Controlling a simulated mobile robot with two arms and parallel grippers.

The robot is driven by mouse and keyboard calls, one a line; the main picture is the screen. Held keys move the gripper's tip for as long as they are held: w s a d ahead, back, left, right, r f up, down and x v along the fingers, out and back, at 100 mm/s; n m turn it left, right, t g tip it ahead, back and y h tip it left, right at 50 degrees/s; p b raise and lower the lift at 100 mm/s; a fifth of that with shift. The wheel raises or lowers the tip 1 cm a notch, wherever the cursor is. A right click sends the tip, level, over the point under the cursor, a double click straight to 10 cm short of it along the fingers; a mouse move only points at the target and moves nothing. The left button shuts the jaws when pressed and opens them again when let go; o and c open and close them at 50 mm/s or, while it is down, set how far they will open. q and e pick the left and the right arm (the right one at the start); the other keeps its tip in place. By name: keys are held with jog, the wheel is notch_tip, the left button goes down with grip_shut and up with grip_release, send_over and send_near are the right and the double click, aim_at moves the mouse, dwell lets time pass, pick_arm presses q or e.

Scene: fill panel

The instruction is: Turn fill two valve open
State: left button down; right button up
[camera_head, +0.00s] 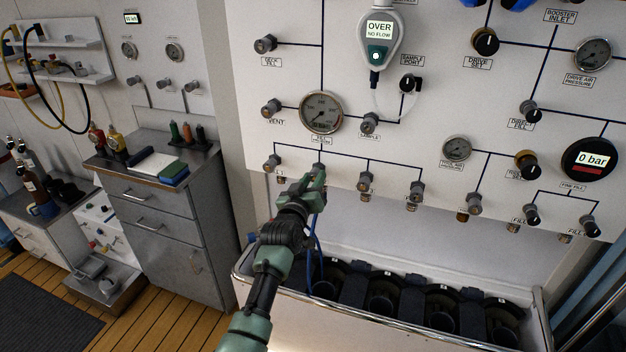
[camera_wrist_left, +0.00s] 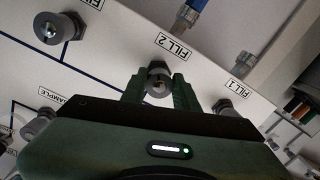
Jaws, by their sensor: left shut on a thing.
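The fill two valve (camera_wrist_left: 158,74) is a small grey knob on the white panel, beside the label "FILL 2" (camera_wrist_left: 174,47). In the head view the fill two valve (camera_head: 318,168) shows just above my gripper, in the lower row of valves. My left gripper (camera_wrist_left: 160,92) has its two green fingers on either side of the knob and is shut on it. In the head view my left gripper (camera_head: 317,180) reaches up to the panel from below and partly hides the valve and its label. My right gripper is not in view.
The fill one valve (camera_wrist_left: 225,107) sits close on one side, and another grey valve (camera_wrist_left: 58,28) on the other. A blue hose (camera_head: 312,260) hangs below the fill two valve. A pressure gauge (camera_head: 321,112) is above. A rack of dark cylinders (camera_head: 383,303) stands below the panel.

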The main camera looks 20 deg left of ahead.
pick_arm(q)
jog(key=shift+f, duration=0.2)
jog(key=c, duration=1.1)
grip_release()
jog(key=shift+d, duration=0.1)
jog(key=shift+r, duration=0.1)
jog(key=shift+s+r+b, duration=0.1)
jog(key=shift+s+b, duration=0.45)
jog(key=shift+s, duration=3.35)
